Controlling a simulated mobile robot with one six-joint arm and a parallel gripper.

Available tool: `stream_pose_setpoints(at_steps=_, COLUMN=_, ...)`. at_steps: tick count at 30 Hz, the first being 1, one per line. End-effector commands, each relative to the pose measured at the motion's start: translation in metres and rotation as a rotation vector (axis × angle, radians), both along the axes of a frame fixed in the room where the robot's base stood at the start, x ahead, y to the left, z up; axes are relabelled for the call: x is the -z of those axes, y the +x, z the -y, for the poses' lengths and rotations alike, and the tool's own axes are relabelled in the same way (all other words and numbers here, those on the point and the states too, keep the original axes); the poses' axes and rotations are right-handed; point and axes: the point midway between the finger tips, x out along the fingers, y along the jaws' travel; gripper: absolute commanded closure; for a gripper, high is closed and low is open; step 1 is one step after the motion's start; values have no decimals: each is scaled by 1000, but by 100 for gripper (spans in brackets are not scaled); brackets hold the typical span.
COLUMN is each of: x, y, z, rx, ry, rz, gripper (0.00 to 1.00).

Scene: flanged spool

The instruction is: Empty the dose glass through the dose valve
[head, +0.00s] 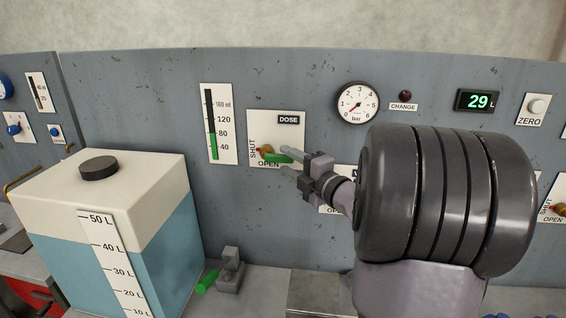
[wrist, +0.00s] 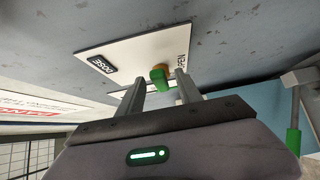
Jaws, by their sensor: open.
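The dose glass gauge (head: 219,125) is a white upright scale marked in ml, with a green column up to about the 80 mark. Right of it, the dose valve plate (head: 290,128) is labelled DOSE, SHUT at its left and OPEN below.
A white and blue tank (head: 100,215) with a litre scale stands at the left. A grey block with a green handle (head: 208,281) sits beside it on the bench. A pressure dial (head: 358,103), CHANGE lamp (head: 405,95), display reading 29 L (head: 478,101) and ZERO button (head: 536,106) are further right.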

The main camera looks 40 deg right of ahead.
Motion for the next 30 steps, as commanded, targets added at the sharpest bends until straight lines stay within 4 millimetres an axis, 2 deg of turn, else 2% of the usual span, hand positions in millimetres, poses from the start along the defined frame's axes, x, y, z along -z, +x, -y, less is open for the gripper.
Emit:
stream_pose_setpoints(at_steps=3, x=1, y=16, z=1, rx=-1, ry=0, rz=0, gripper=58)
stream_pose_setpoints(at_steps=6, x=0, y=22, z=2, rx=-1, ry=-1, rz=0, gripper=58)
stream_pose_setpoints(at_steps=14, x=0, y=23, z=2, rx=1, ry=-1, rz=0, gripper=58)
stream_pose_setpoints(at_steps=20, x=0, y=23, z=2, rx=1, ry=0, rz=0, gripper=97)
stream_pose_setpoints(at_steps=21, x=0, y=23, z=2, rx=1, ry=0, rz=0, gripper=100)
stream_pose_setpoints(at_steps=30, x=0, y=23, z=2, rx=0, ry=0, rz=0, gripper=100)
